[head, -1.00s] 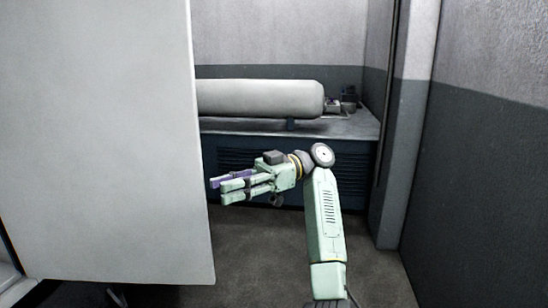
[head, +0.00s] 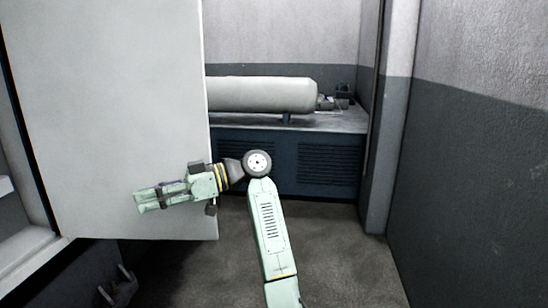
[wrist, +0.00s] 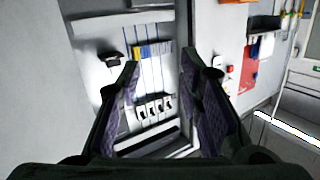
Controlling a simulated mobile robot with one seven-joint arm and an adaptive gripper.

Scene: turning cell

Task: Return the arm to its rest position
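My pale green arm rises from the bottom of the head view and bends left at a round joint. My gripper (head: 150,200) points left in front of the lower part of the large light grey panel door (head: 120,110). In the wrist view my gripper (wrist: 158,75) shows two dark fingers with purple pads. They are spread apart with nothing between them. Beyond them is an open cabinet interior (wrist: 150,85) with a row of blue and yellow parts, wires and several small switches below.
A long pale cylinder (head: 265,94) lies on a dark blue vented bench (head: 330,165) at the back. A wall and pillar (head: 388,130) stand at the right. The floor (head: 345,255) right of my arm is clear. A red panel (wrist: 248,68) shows in the wrist view.

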